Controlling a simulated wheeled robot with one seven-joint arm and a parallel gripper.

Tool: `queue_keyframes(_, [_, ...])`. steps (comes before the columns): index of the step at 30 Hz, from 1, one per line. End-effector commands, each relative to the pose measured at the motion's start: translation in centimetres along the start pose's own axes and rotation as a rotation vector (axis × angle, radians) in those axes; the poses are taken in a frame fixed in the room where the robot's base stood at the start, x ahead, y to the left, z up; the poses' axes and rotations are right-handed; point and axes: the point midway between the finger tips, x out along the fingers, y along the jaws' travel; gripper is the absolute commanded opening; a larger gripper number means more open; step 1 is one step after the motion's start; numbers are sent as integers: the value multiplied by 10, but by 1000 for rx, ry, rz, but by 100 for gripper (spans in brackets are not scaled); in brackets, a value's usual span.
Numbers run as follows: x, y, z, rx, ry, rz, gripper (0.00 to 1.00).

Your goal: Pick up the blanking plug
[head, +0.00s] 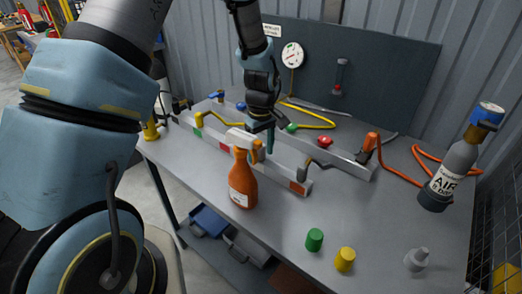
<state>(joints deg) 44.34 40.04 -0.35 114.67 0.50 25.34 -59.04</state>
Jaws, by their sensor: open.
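I cannot tell for sure which small piece is the blanking plug. A grey stepped piece (416,259) stands at the front right of the bench and looks most like one. A green cylinder (314,240) and a yellow cylinder (344,260) stand to its left. My gripper (262,140) points down over the middle of the bench, just behind the orange spray bottle (242,183). It is open, with nothing seen between its fingers. It is well apart from all three small pieces, which lie nearer the front right.
Two grey rails with coloured fittings cross the bench (290,215). An orange hose (400,179) and a yellow hose (318,124) lie behind. A grey air cylinder (453,172) stands tilted in view at right. Bare bench surrounds the small pieces.

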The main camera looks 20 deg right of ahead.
Motion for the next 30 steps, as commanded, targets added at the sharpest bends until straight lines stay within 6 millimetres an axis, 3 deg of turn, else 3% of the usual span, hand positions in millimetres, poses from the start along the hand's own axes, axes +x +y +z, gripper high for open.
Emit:
queue_keyframes(6, [1,0,0,0,1,1,69])
queue_keyframes(24, [0,0,0,0,0,1,1])
queue_keyframes(30, [0,0,0,0,0,1,0])
